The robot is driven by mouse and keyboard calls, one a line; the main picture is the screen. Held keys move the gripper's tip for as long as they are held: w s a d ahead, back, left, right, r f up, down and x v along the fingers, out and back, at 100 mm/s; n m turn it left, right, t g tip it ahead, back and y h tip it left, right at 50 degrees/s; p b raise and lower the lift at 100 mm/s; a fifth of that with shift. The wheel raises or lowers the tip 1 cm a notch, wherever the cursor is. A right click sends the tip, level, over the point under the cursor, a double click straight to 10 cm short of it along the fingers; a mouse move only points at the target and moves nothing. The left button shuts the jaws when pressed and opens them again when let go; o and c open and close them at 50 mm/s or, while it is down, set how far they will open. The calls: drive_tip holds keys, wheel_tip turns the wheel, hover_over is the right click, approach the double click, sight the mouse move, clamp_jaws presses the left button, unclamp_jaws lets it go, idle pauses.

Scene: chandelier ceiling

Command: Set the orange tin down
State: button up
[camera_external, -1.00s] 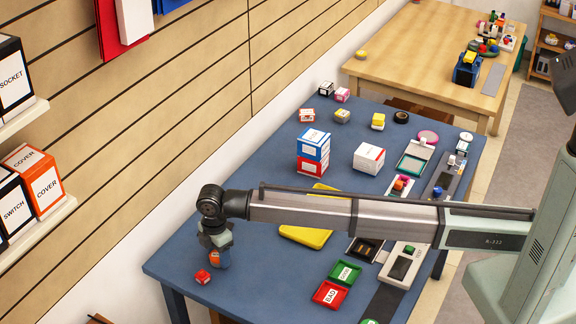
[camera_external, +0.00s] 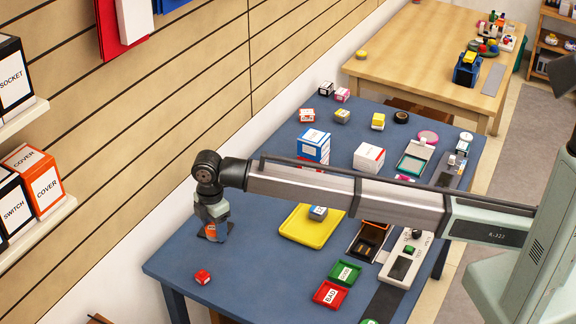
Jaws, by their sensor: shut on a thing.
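My gripper (camera_external: 213,232) is over the left end of the blue table (camera_external: 270,275), pointing down. It is shut on the orange tin (camera_external: 210,230), of which only a small orange patch shows between the dark fingers. The rest of the tin is hidden by the fingers. I cannot tell whether the tin touches the tabletop.
A yellow tray (camera_external: 300,227) holding a small grey-blue item (camera_external: 318,213) is to the right. Green (camera_external: 345,273) and red (camera_external: 330,294) bins stand near the front edge. Bare tabletop surrounds my gripper.

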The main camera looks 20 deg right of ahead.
wheel_tip(320, 180, up, 11)
drive_tip(key=w+d+m, duration=0.1)
drive_tip(key=w+d, duration=1.2)
drive_tip(key=w, duration=0.4)
drive_tip(key=m, duration=0.4)
hover_over(367, 142)
wheel_tip(367, 142, down, 11)
drive_tip(key=shift+s+f, duration=0.15)
drive_tip(key=shift+f, duration=5.15)
drive_tip(key=shift+f, duration=0.1)
